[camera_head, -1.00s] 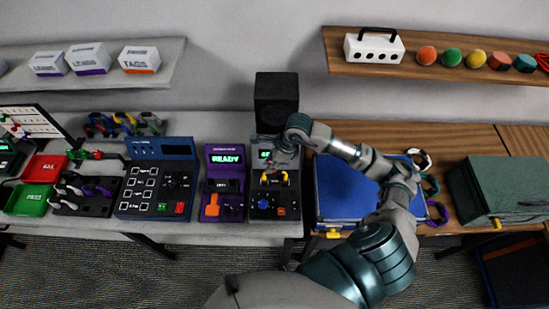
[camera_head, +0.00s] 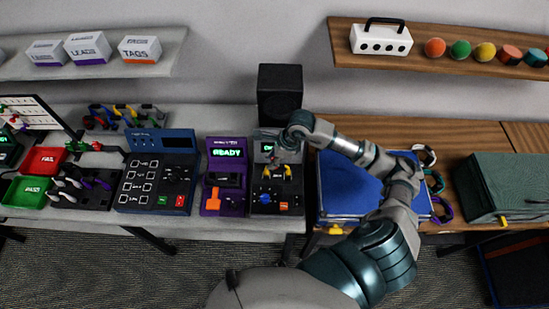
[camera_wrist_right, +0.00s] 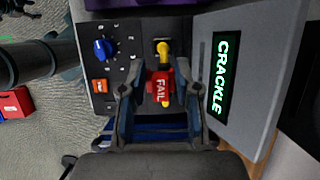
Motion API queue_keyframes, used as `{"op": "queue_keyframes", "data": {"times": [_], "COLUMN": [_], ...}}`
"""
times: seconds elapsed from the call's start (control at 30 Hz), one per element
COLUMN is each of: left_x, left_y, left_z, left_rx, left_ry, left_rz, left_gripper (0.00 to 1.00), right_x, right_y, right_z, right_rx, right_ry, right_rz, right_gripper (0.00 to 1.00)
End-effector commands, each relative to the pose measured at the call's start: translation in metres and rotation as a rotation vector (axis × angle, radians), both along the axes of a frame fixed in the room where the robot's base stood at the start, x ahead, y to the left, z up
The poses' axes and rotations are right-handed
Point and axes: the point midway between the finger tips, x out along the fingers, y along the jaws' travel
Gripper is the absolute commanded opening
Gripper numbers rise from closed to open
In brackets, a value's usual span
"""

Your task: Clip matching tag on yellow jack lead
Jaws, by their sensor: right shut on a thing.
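The yellow jack lead (camera_wrist_right: 163,49) stands in a socket of the dark tester, and its yellow also shows in the head view (camera_head: 286,173). A red tag marked FAIL (camera_wrist_right: 160,88) lies over the lead, with yellow showing above and below it. I cannot tell whether the tag is clipped on. My right gripper (camera_wrist_right: 160,93) is shut on the FAIL tag; in the head view it is over the tester (camera_head: 283,150). The tester's screen (camera_wrist_right: 221,76) reads CRACKLE. My left gripper is not in view.
A red FAIL tray (camera_head: 43,160) and a green PASS tray (camera_head: 26,191) are at far left. A purple unit (camera_head: 226,178) reading READY stands left of the tester. A blue box (camera_head: 345,185) stands close on its right, under my right arm. A black speaker (camera_head: 280,92) is behind.

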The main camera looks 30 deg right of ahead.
Motion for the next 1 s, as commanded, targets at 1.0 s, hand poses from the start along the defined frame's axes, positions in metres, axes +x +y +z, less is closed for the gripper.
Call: {"op": "queue_keyframes", "data": {"times": [1.0], "left_x": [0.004], "left_y": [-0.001], "left_z": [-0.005], "left_rx": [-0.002], "left_ry": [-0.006], "left_rz": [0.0], "left_gripper": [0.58], "right_x": [-0.001], "right_y": [0.005], "right_z": [0.002], "right_rx": [0.001], "right_ry": [0.002], "right_rz": [-0.002], "right_gripper": [0.15]}}
